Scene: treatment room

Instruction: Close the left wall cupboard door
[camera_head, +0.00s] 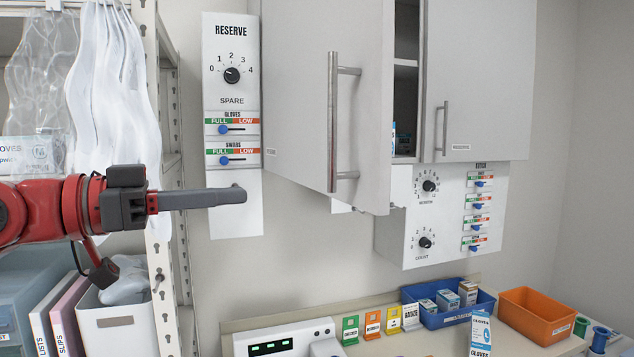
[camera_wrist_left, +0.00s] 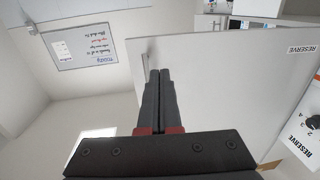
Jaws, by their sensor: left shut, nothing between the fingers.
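The left wall cupboard door (camera_head: 295,95) stands partly open, swung out with its free edge to the right. A dark gap shows the cupboard inside (camera_head: 405,85) beside that edge. The door has a long bar handle (camera_head: 335,125). In the left wrist view the door (camera_wrist_left: 225,85) is a pale panel with its handle (camera_wrist_left: 147,55) near the fingertips. My left gripper (camera_head: 240,194) is shut and empty, left of the door, in front of the reserve panel's lower part; its fingers (camera_wrist_left: 159,75) are together. I cannot tell any contact with the door. My right gripper is not in view.
The right cupboard door (camera_head: 475,80) looks closed. The reserve panel (camera_head: 232,65) hangs left of the cupboard, and another dial panel (camera_head: 450,225) below it. A counter holds a blue bin (camera_head: 450,318) and orange bin (camera_head: 540,330). A shelf rack (camera_head: 165,250) stands by my left arm.

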